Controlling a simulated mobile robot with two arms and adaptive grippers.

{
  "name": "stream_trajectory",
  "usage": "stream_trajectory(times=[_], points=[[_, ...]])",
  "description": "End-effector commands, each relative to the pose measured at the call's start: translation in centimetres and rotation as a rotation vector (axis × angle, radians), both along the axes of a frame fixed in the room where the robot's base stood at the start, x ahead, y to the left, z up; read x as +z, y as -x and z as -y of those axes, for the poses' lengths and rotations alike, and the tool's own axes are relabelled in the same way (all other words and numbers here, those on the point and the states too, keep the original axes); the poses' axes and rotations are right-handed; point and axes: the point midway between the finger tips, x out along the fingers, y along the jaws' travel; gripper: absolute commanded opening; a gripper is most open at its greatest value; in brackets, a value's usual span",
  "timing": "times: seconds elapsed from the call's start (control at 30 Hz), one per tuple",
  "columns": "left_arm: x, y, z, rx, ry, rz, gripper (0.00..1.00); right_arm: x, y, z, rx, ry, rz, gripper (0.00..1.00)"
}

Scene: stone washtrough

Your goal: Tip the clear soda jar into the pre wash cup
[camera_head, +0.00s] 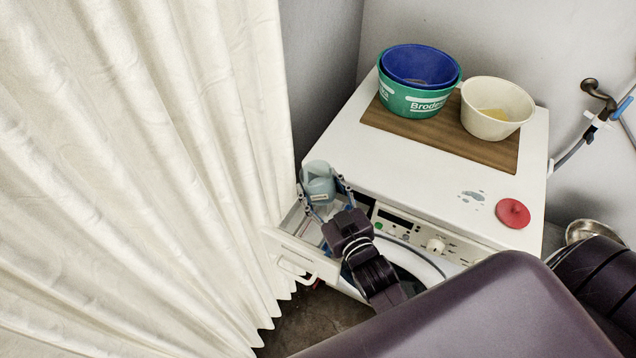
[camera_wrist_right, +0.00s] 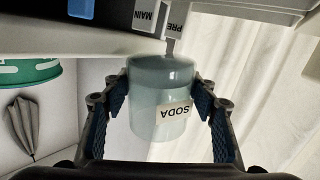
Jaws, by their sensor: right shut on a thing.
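The clear soda jar (camera_head: 319,185), pale bluish, is held above the open detergent drawer (camera_head: 302,254) at the front left of the washing machine. In the right wrist view the jar (camera_wrist_right: 162,88) sits between both fingers, its SODA label upside down in that picture. My right gripper (camera_head: 325,194) is shut on the jar; its fingers show on either side in the right wrist view (camera_wrist_right: 162,105). The PRE tag (camera_wrist_right: 176,18) shows just above the jar there, with the MAIN tag (camera_wrist_right: 143,17) beside it. The pre wash cup's inside is hidden. My left gripper is not in view.
On the white machine top (camera_head: 400,175) stand a blue tub (camera_head: 420,62) in a green tub (camera_head: 412,100) and a cream bowl (camera_head: 492,128) on a wooden board (camera_head: 385,122). A red disc (camera_head: 513,213) lies at right. A white curtain (camera_head: 150,180) hangs close to the drawer's left.

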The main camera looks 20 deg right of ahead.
Motion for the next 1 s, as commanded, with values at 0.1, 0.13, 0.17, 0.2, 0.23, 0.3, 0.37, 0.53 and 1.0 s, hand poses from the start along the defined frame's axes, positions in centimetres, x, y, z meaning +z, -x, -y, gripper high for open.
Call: stream_trajectory(times=[0.1,0.13,0.17,0.2,0.23,0.3,0.37,0.53,1.0], points=[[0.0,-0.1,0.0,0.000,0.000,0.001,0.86,0.1,0.0,0.0,0.000,0.004,0.001,0.23],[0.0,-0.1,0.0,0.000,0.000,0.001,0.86,0.1,0.0,0.0,0.000,0.004,0.001,0.23],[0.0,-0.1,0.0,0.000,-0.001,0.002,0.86,0.0,0.0,0.0,0.000,0.004,0.001,0.23],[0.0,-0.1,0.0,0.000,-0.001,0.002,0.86,0.1,0.0,0.0,0.000,0.004,0.001,0.23],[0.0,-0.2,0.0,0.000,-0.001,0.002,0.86,0.1,0.0,0.0,0.000,0.004,0.001,0.23],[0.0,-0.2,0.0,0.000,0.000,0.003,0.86,0.1,0.0,0.0,0.000,0.004,0.001,0.23],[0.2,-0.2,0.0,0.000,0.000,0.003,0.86,0.2,0.0,0.0,0.000,0.008,0.000,0.23],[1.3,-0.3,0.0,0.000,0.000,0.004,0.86,0.6,0.0,0.2,-0.001,0.063,-0.014,0.23],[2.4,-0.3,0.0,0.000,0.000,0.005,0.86,0.5,0.1,0.5,0.000,0.180,-0.041,0.23]])
